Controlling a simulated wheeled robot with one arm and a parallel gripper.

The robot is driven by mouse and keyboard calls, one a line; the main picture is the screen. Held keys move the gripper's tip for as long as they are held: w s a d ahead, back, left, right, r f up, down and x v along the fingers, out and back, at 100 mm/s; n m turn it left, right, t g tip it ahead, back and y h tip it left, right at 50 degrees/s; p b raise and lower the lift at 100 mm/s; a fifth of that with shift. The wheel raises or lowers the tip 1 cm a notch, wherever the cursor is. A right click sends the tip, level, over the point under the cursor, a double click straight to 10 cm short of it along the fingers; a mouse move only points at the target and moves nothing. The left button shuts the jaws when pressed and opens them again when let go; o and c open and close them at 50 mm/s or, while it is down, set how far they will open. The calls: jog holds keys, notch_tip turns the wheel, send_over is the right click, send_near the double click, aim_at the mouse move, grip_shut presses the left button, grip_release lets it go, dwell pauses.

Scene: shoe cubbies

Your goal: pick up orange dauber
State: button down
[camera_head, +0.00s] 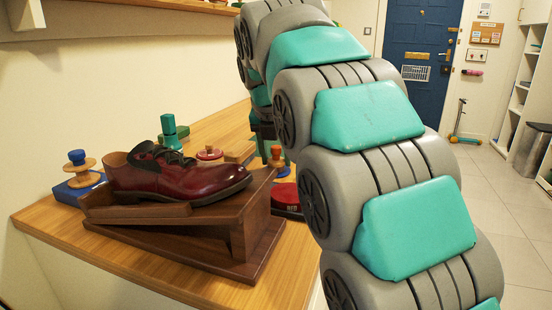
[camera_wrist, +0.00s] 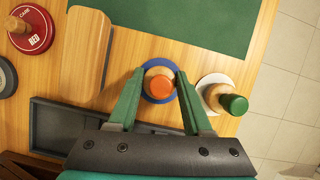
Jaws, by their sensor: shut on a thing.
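In the wrist view, the orange dauber (camera_wrist: 161,86) has an orange top and a paler wooden part below it, seen from above over a round blue base. My gripper (camera_wrist: 160,78) has its two green fingers on either side of the dauber and is shut on it. I cannot tell whether the dauber is clear of the blue base. In the head view, an orange-topped piece (camera_head: 276,153) stands by my arm; I cannot tell if it is the same dauber. My arm hides most of my gripper there.
A green-topped dauber (camera_wrist: 233,103) stands close on the right. A wooden block (camera_wrist: 85,52), a red tin (camera_wrist: 40,42) and a dark tray (camera_wrist: 58,117) lie to the left. A burgundy shoe (camera_head: 180,180) rests on a wooden stand (camera_head: 190,222). A green mat (camera_wrist: 200,22) lies beyond.

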aim_at(276, 147)
jog(key=shift+r, duration=0.1)
jog(key=shift+r, duration=1.6)
jog(key=s+d, duration=0.1)
jog(key=s, duration=0.4)
jog(key=s+d+r+b, duration=0.1)
jog(key=s+d, duration=0.1)
jog(key=s, duration=0.3)
jog(key=s+d+b, duration=0.1)
jog(key=s, duration=0.4)
jog(key=shift+s+d+r, duration=0.2)
jog(key=shift+s+r, duration=0.05)
jog(key=shift+r, duration=0.05)
jog(key=shift+a, duration=0.1)
